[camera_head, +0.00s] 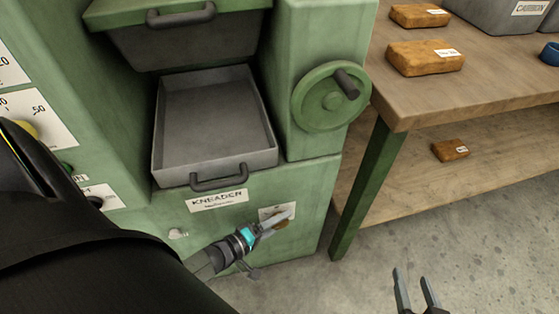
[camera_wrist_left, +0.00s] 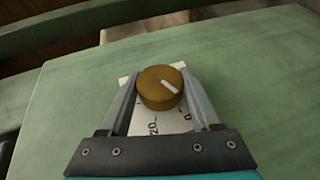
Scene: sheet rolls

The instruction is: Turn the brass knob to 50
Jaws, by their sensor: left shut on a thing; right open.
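The brass knob (camera_wrist_left: 158,90) is a round cap with a white pointer line on its face. In the left wrist view the line slants down to the right. It sits on a white dial plate (camera_wrist_left: 140,122) where 20 and a 0 can be read; other marks are hidden. My left gripper (camera_head: 278,222) is shut on the knob, one finger on each side. In the head view the knob (camera_head: 282,222) is mostly covered by the fingers, low on the green kneader's front. My right gripper (camera_head: 414,284) is open and empty above the floor at the bottom right.
The green kneader (camera_head: 300,185) has a grey tray (camera_head: 213,165) with a handle and a green handwheel (camera_head: 322,108). A wooden bench (camera_head: 400,100) with several brown blocks and a grey bin (camera_head: 495,14) stands at the right. Concrete floor is clear in front.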

